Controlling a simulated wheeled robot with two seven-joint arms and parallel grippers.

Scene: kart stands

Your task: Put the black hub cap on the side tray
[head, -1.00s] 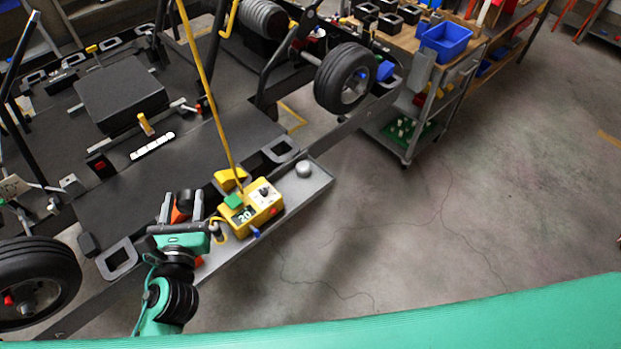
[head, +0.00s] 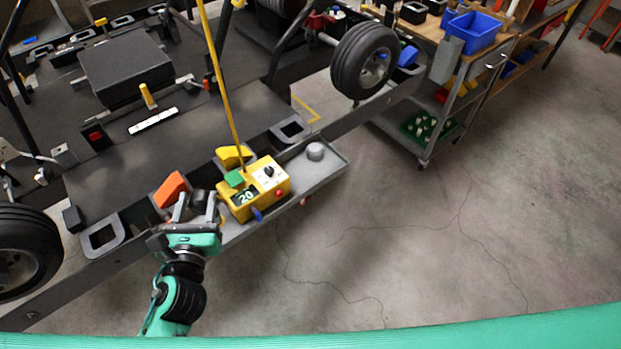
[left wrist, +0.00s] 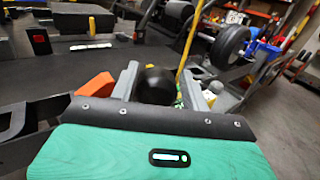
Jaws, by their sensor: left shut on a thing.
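My left gripper (head: 198,198) is over the near end of the side tray and shut on a black rounded thing (left wrist: 155,86), which looks like the black hub cap. In the head view the cap (head: 201,203) shows only as a dark shape between the fingers. The grey side tray (head: 328,172) runs along the kart's near side. A yellow box (head: 262,200) with a "20" display and knob stands on it, just right of the gripper. I cannot tell whether the cap touches the tray. My right gripper is not in view.
An orange block (head: 171,190) is just left of the gripper, and a yellow block (head: 233,156) is behind the box. A yellow pole (head: 217,90) rises by the box. Floor to the right is clear.

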